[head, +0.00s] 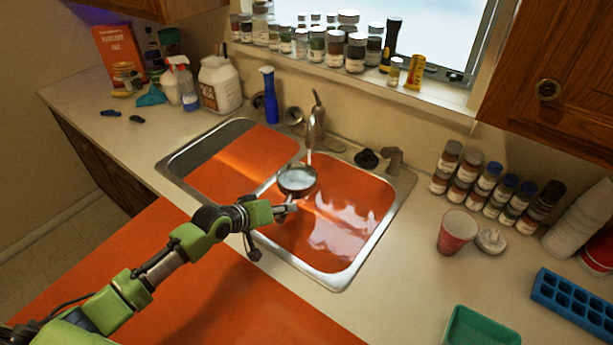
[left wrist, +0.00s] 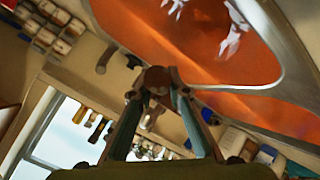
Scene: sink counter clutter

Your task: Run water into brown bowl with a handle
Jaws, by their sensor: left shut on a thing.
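The brown bowl with a handle (head: 297,190) is over the right sink basin, under the faucet (head: 315,125). Its inside looks pale and shiny, like water. A thin pale streak runs from the spout down to the bowl and looks like running water. My left gripper (head: 287,208) is at the near side of the bowl, shut on its handle, which is mostly hidden by the fingers. In the left wrist view a brown part of the bowl (left wrist: 155,78) shows between the fingertips. My right gripper is not in view.
The double sink has a metal rim (head: 345,283) and orange, reflective basins. Jars line the windowsill.

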